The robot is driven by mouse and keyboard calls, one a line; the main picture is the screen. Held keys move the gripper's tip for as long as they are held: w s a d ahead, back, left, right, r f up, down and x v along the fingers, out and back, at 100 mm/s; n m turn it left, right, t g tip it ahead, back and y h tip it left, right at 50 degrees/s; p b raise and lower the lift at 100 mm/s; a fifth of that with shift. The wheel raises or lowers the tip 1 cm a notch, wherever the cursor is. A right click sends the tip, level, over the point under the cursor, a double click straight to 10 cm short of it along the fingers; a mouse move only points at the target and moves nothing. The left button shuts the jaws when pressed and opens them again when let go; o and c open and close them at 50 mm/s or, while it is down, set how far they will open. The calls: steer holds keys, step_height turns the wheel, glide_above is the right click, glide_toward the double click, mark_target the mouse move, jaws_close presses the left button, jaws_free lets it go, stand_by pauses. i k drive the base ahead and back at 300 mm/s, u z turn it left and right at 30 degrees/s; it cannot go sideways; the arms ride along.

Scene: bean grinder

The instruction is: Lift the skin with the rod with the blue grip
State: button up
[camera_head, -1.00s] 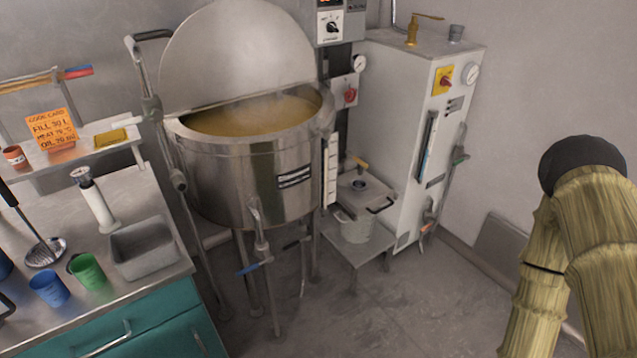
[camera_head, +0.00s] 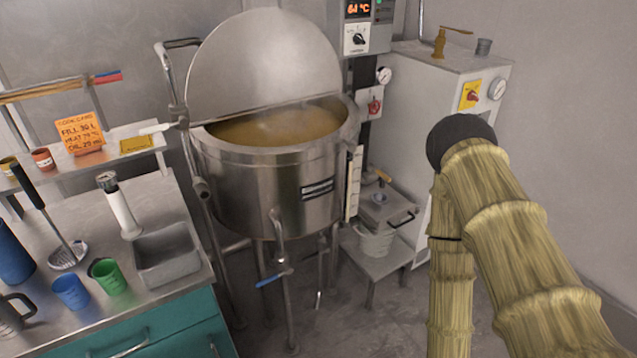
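The steel kettle (camera_head: 255,185) stands in the middle with its round lid (camera_head: 265,60) tilted up. Inside is a yellow-brown surface (camera_head: 275,127); I cannot tell a skin from the liquid. At the upper left, thin wooden rods (camera_head: 45,90) lie along a rack above the shelf, with blue and red grips (camera_head: 107,77) at their right ends. The grips are close together and small in view. My arm, straw-textured with a black rounded joint, rises at the right, apart from kettle and rods. My gripper is not in view.
The steel counter (camera_head: 150,285) at the left holds a ladle (camera_head: 68,255), blue cup (camera_head: 71,291), green cup (camera_head: 109,276) and sink (camera_head: 166,254). An orange card (camera_head: 80,133) stands on the shelf. A white cabinet (camera_head: 445,90) stands behind my arm. Pipes and a blue-handled valve (camera_head: 272,282) stick out below the kettle.

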mark_target(77, 81)
steer(key=u, duration=0.15)
steer(key=i, duration=0.85)
steer(key=z, duration=0.15)
steer(key=k, duration=0.9)
steer(key=z, duration=1)
steer(key=i, duration=0.7)
steer(key=u, duration=2.5)
steer(key=i, duration=0.5)
